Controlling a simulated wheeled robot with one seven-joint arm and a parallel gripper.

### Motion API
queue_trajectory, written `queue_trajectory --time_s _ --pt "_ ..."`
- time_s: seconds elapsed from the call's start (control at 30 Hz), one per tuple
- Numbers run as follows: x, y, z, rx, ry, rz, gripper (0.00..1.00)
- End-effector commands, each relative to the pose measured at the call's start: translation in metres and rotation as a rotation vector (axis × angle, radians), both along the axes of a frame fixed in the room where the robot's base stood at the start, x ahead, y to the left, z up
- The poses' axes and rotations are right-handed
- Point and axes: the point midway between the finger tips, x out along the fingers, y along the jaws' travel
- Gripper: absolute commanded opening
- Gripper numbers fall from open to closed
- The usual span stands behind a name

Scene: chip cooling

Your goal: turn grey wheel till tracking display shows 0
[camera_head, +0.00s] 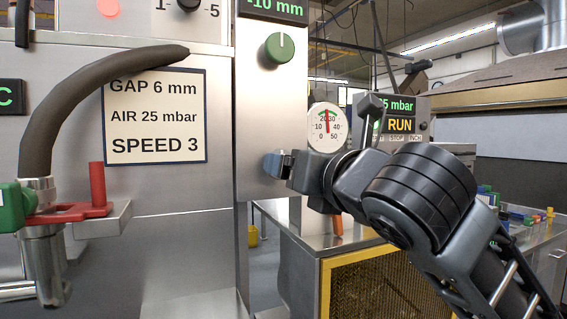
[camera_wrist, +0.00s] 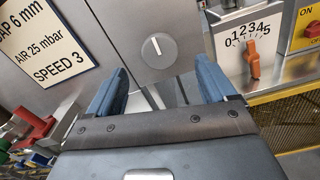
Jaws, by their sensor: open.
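The grey wheel (camera_wrist: 157,47), a round knob with a pale line across its face, sits on the steel panel in the wrist view. It does not show in the head view, where my gripper (camera_head: 277,163) covers part of that panel. A display (camera_head: 273,6) above the panel reads -10 mm in green; its top is cut off and no tracking label shows. My gripper is open, with its two blue-grey fingers (camera_wrist: 163,80) spread and nothing between them. In the wrist view the wheel lies beyond the fingertips, apart from them.
A green knob (camera_head: 279,48) sits on the same panel under the display. A sign (camera_head: 155,116) reads gap 6 mm, air 25 mbar, speed 3. A round gauge (camera_head: 327,127) and a RUN box (camera_head: 400,124) stand behind my arm. A red valve handle (camera_head: 75,212) juts out at left.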

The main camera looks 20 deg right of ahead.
Motion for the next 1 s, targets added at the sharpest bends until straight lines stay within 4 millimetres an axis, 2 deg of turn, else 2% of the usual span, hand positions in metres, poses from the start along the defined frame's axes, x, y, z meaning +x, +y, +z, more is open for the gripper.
queue_trajectory --time_s 0.2,0.43,0.8,1.0 --pt "0.034 0.000 0.001 0.003 0.004 0.000 0.84" --pt "0.061 0.000 0.001 0.004 0.001 0.000 0.84" --pt "0.068 0.000 0.000 0.005 0.000 0.002 0.84" --pt "0.067 0.000 0.000 0.005 0.000 0.002 0.66"
